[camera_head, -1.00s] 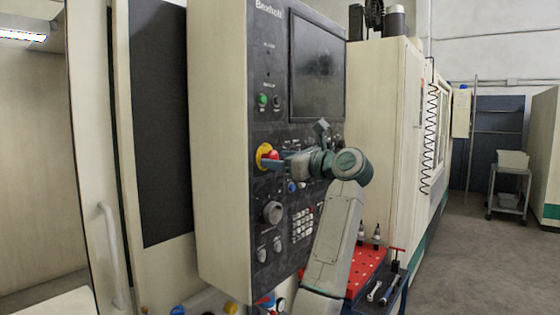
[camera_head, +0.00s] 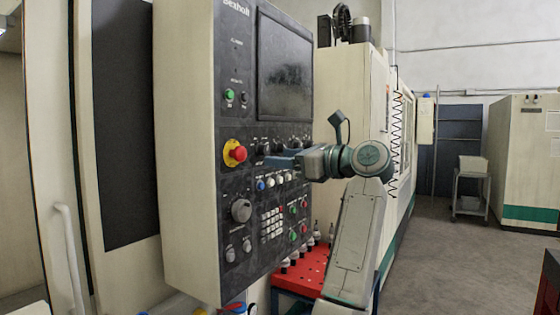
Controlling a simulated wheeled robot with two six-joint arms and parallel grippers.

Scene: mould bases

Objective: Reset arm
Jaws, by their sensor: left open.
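My left arm rises from the bottom of the head view, to the right of the machine's control panel (camera_head: 183,150). Its left gripper (camera_head: 280,161) points left across the front of the panel, to the right of the red emergency stop button (camera_head: 238,154) on its yellow ring. The jaws are open, and I see nothing between them. A gap shows between the gripper and the red button. I cannot tell how far the fingertips are from the panel's face. My right gripper is out of view.
The panel has a dark screen (camera_head: 285,65), a green button (camera_head: 229,95), knobs and a keypad (camera_head: 271,223). A red perforated tool cart (camera_head: 301,272) stands below, close to my arm. A grey trolley (camera_head: 470,190) stands at the back right.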

